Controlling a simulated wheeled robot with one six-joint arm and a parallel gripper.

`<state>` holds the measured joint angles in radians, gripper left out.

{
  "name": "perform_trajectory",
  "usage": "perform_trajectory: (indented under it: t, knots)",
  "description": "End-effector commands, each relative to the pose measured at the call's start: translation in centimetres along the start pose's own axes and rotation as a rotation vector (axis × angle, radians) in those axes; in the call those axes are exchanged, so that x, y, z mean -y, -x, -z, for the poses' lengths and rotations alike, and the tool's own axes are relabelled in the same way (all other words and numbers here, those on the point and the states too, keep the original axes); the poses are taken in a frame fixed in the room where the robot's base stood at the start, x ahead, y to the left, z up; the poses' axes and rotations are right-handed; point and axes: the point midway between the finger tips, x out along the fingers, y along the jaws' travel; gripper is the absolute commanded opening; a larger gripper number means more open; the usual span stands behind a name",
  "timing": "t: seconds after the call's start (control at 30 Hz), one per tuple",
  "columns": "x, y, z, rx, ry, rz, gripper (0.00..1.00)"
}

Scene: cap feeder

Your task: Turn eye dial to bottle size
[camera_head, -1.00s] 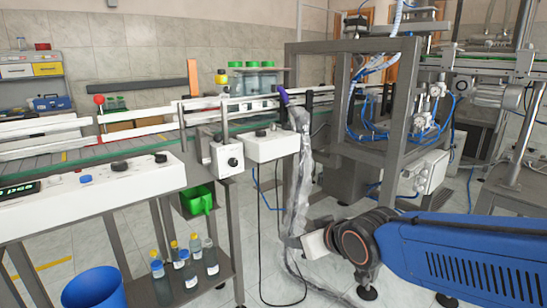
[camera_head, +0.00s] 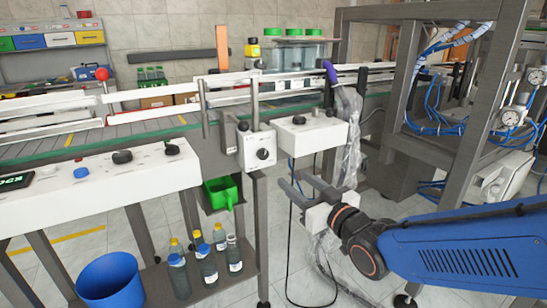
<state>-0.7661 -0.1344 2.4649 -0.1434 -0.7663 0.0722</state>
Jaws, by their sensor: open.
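The eye dial (camera_head: 263,154) is a round black knob with a light mark on the front of a small white box (camera_head: 254,142), which hangs on a post at the conveyor's near side. My gripper (camera_head: 294,182) is in the head view, below and to the right of the dial. Its two grey fingers are apart, with nothing between them, and point up and left toward the box. They appear clear of the dial. Several bottles (camera_head: 206,262) with yellow, blue or grey caps stand on the low shelf under the conveyor.
A white control box (camera_head: 309,136) with a black knob is close to the right of the dial box. A wide control panel (camera_head: 100,190) is at left. A green bin (camera_head: 222,192) hangs below. A blue bucket (camera_head: 109,284) stands at lower left. A grey frame (camera_head: 468,110) rises at right.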

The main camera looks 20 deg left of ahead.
Motion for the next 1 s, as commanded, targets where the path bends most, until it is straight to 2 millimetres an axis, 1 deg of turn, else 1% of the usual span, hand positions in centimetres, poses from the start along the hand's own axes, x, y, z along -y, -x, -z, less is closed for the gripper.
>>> perform_trajectory:
  t: [0.03, 0.37, 0.7, 0.9, 1.0]
  knots:
    - [0.0, -0.8, -0.1, 0.002, 0.000, 0.000, 0.46]
    - [-0.1, -6.1, -0.1, 0.002, 0.001, 0.000, 0.46]
    - [-0.1, -11.8, -0.1, 0.002, 0.000, -0.001, 0.46]
    - [-0.1, -14.3, -0.1, 0.002, 0.000, -0.001, 0.46]
    - [-0.1, -15.0, -0.1, 0.002, 0.000, -0.001, 0.46]
